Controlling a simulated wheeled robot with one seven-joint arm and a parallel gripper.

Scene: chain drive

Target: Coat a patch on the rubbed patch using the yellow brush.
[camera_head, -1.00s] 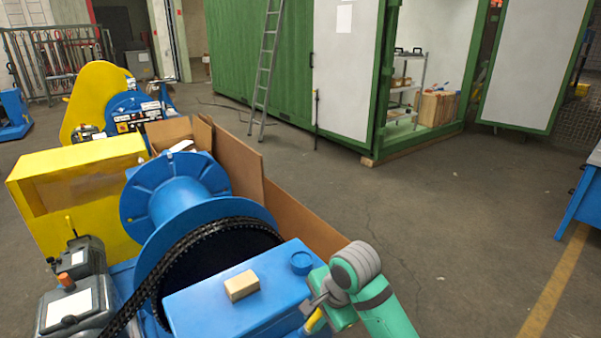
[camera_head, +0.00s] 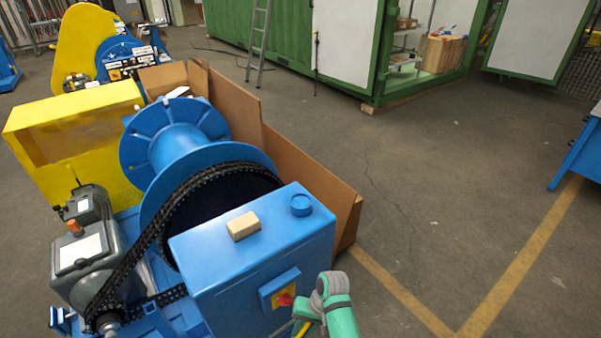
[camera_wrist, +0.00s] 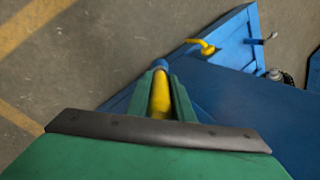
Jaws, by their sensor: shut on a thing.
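My gripper (camera_head: 308,318) is low at the bottom edge of the head view, just right of the blue cabinet (camera_head: 235,268). In the wrist view its green fingers (camera_wrist: 163,82) are shut on the yellow brush (camera_wrist: 160,100), whose far end shows blue. Only a small yellow bit of the brush shows in the head view (camera_head: 302,328). Its bristles cannot be made out. I cannot pick out the rubbed patch in either view. A tan block (camera_head: 243,226) and a round blue pot or cap (camera_head: 301,205) sit on the cabinet top.
A red-and-yellow switch (camera_head: 279,292) sticks out of the cabinet's front. Behind are a black chain (camera_head: 150,235), a blue drum (camera_head: 180,150), a grey motor (camera_head: 85,255) and brown panels (camera_head: 305,175). In the wrist view a yellow curved part (camera_wrist: 203,47) stands ahead. Floor to the right is clear.

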